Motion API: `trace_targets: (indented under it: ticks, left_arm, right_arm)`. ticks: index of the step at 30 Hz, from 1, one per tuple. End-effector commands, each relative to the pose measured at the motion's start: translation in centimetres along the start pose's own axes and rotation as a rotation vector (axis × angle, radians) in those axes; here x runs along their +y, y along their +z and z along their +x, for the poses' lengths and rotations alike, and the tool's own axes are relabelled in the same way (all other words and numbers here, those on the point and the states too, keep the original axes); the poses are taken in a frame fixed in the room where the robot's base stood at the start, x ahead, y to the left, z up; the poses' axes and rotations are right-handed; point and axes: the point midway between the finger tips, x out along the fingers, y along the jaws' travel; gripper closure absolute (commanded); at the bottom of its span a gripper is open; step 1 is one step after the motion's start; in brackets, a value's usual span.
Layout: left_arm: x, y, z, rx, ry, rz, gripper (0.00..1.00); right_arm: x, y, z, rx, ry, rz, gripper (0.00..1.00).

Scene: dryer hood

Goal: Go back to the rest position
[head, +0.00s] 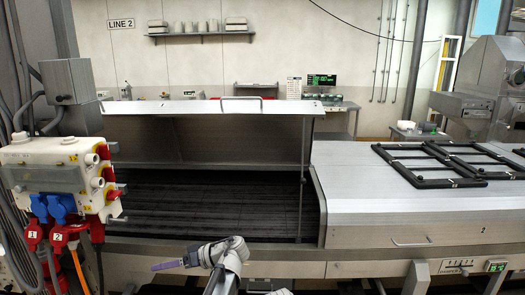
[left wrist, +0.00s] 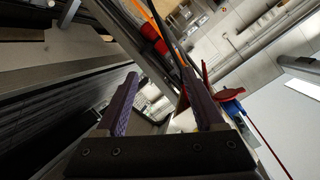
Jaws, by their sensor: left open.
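My left gripper (head: 166,267) is low in the head view, in front of the machine's front edge, with its purple fingers pointing left. In the left wrist view the two purple fingers (left wrist: 163,100) stand apart with nothing between them. The dryer hood (head: 205,107) is raised, with its handle (head: 240,99) on the top edge. A thin rod (head: 302,185) stands at the right end of the opening. My left gripper is apart from hood and rod. My right gripper is not in view.
A dark belt (head: 210,208) lies bare under the hood. A closed metal cover (head: 365,205) with black frames (head: 430,165) on top is at right. A white socket box (head: 50,165) with red and blue plugs and hanging cables stands at left.

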Motion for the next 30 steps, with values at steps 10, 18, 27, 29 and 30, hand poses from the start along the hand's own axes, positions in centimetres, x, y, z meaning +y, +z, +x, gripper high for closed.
trace_targets:
  ticks: [10, 18, 27, 29, 30]
  left_arm:
    - [1.3, 15.2, 0.3, -0.425, 0.598, 0.496, 0.3]
    - [1.6, 19.9, -3.4, -0.502, 0.95, 0.637, 0.3]
    - [2.5, 23.7, -7.4, -0.489, 1.163, 0.745, 0.3]
    - [2.8, 24.7, -8.2, -0.478, 1.161, 0.778, 0.3]
    - [3.0, 25.4, -8.7, -0.471, 1.159, 0.802, 0.3]
  right_arm:
    - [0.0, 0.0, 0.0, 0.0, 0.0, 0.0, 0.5]
    - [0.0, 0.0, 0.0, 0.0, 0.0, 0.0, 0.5]
    - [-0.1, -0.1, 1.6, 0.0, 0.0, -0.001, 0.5]
    - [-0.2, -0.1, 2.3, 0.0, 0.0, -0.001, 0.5]
    - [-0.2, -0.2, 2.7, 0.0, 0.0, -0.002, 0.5]
